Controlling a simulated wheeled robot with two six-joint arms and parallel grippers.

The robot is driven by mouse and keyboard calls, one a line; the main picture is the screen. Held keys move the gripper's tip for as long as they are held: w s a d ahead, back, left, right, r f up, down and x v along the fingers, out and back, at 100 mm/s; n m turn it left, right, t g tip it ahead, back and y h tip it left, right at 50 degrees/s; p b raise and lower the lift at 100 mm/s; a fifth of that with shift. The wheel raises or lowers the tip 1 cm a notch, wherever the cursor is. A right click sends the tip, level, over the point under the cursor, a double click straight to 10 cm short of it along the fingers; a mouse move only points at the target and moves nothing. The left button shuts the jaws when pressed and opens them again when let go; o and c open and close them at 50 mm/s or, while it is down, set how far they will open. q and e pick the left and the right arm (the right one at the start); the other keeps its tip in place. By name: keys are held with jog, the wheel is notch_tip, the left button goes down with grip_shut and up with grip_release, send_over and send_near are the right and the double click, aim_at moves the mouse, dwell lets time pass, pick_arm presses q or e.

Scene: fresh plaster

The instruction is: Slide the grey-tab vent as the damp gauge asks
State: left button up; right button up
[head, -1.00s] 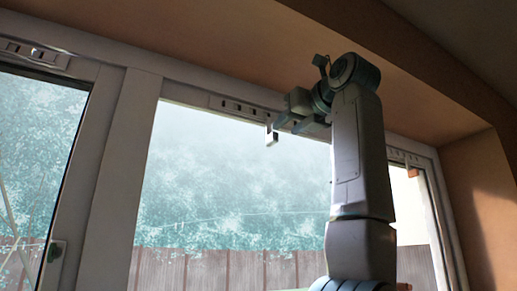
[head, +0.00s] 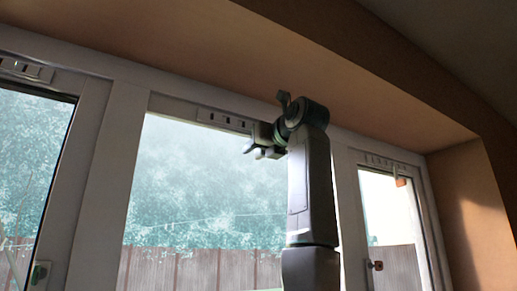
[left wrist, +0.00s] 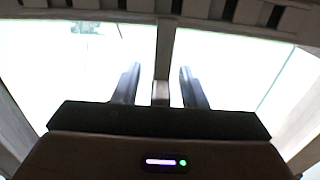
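The middle vent (head: 222,120) is a pale slotted strip on the top of the middle window frame. My left gripper (head: 257,151) is up at its right end. In the left wrist view a small grey tab (left wrist: 160,92) hangs between the two fingers of my left gripper (left wrist: 160,86). The fingers are open, with a bright gap on each side of the tab. In the head view the tab is mostly hidden by the fingers. I cannot make out a damp gauge. My right gripper is out of view.
A left vent (head: 24,69) tops the left window. A right vent (head: 384,161) with an orange tab (head: 401,182) tops the right window. The plaster reveal (head: 310,85) runs close above my left gripper. Window handles sit lower down, one with green (head: 39,272), one reddish (head: 377,265).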

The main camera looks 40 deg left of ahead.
pick_arm(q)
jog(key=shift+c, duration=0.7)
jog(key=shift+w, duration=0.1)
grip_shut()
jog(key=shift+s+a+f, duration=0.1)
jog(key=shift+s+a, duration=0.1)
jog(key=shift+s, duration=0.35)
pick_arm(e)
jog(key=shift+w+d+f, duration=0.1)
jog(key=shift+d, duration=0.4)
pick_arm(q)
jog(key=shift+o, duration=0.2)
grip_release()
jog(key=shift+s, duration=0.1)
jog(key=shift+o, duration=0.5)
jog(key=shift+s+a, duration=0.15)
jog(key=shift+a, duration=0.05)
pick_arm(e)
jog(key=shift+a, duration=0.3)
